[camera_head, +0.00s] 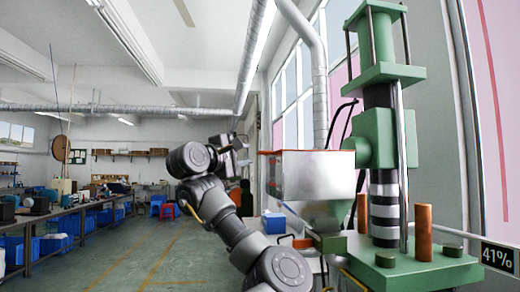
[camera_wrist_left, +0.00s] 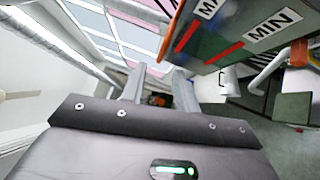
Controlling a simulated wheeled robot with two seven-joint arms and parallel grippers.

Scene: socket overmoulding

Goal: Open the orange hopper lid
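The silver hopper (camera_head: 318,178) stands right of centre in the head view. A thin orange edge of the lid (camera_head: 272,152) shows along its top; the lid appears to lie flat and closed. My left gripper (camera_head: 238,152) is raised to the left of the hopper at about lid height, apart from it. In the left wrist view the two fingers of this gripper (camera_wrist_left: 158,85) are spread with nothing held between them. There the hopper wall (camera_wrist_left: 208,58) with MAX and MIN labels is at upper right, and the orange lid edge (camera_wrist_left: 171,30) runs beside it. My right gripper is not seen.
A green press (camera_head: 385,145) with a thick column stands right of the hopper. An orange post (camera_head: 423,232) rises from its green base. A blue box (camera_head: 274,222) is below the hopper. A long workbench (camera_head: 70,210) lines the left; the floor between is open.

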